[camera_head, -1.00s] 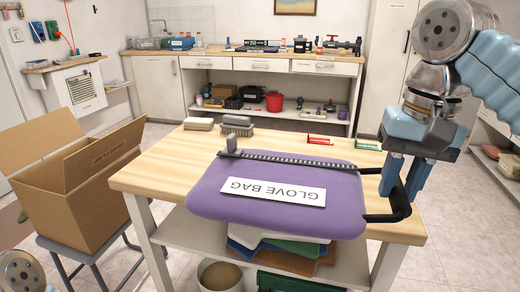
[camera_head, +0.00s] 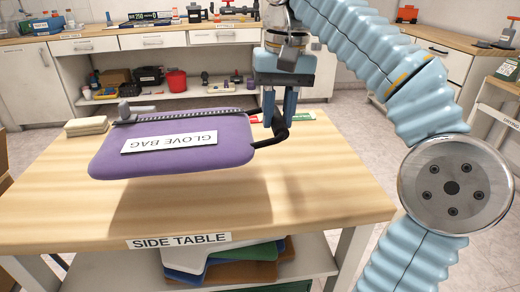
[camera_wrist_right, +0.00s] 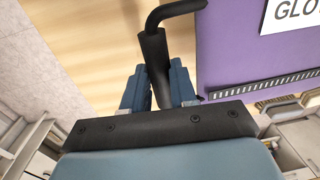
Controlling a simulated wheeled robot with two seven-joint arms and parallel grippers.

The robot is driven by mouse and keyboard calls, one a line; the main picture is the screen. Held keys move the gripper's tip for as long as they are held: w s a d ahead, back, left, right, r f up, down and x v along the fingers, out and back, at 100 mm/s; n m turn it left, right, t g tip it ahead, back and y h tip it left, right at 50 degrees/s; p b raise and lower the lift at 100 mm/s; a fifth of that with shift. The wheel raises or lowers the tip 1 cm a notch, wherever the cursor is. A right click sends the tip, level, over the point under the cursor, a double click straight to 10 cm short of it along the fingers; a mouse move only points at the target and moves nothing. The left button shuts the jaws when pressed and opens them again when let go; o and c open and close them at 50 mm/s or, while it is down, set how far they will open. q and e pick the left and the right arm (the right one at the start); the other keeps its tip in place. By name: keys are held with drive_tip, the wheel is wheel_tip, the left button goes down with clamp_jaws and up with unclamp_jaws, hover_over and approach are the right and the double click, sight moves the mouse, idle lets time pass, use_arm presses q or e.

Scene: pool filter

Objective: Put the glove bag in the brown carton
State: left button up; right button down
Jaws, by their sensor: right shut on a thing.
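The purple glove bag (camera_head: 200,155), with a white label and a dark zip strip, hangs level above the side table, with its shadow on the wood below. My right gripper (camera_head: 277,120) is shut on the black handle (camera_head: 268,141) at the bag's right end. In the right wrist view, the gripper (camera_wrist_right: 160,95) has the black handle (camera_wrist_right: 155,50) between its fingers, and the purple bag (camera_wrist_right: 225,60) lies to the right. Only a narrow brown strip, perhaps the brown carton (camera_head: 4,184), shows at the left edge of the head view. My left gripper is not in view.
The side table (camera_head: 310,190) has free wood in front of and right of the bag. A pale block (camera_head: 87,126) and a red item (camera_head: 306,115) lie near its back edge. Folded coloured sheets (camera_head: 225,258) lie on its lower shelf. A cluttered counter stands behind.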

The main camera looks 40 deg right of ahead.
drive_tip(key=shift+w+d+f+p, duration=0.3)
drive_tip(key=shift+w+d, duration=0.05)
drive_tip(key=shift+w, duration=0.3)
drive_tip(key=shift+w+d+f+p, duration=0.3)
drive_tip(key=shift+w, duration=0.3)
drive_tip(key=w+f, duration=0.1)
drive_tip(key=w+d+f, duration=0.1)
drive_tip(key=f, duration=0.1)
drive_tip(key=w+d+f+b, duration=0.1)
drive_tip(key=f, duration=0.1)
drive_tip(key=shift+w+f, duration=0.15)
drive_tip(key=shift+w, duration=0.15)
drive_tip(key=f, duration=0.2)
drive_tip(key=f+b, duration=0.1)
drive_tip(key=shift+w+d+f, duration=0.1)
drive_tip(key=shift+w+f, duration=0.1)
drive_tip(key=shift+f, duration=0.2)
drive_tip(key=c, duration=0.9)
unclamp_jaws()
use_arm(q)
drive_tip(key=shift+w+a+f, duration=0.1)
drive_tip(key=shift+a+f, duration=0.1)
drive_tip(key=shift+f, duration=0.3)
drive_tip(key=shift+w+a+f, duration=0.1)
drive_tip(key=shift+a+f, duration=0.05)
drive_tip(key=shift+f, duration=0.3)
use_arm(e)
drive_tip(key=shift+r, duration=0.1)
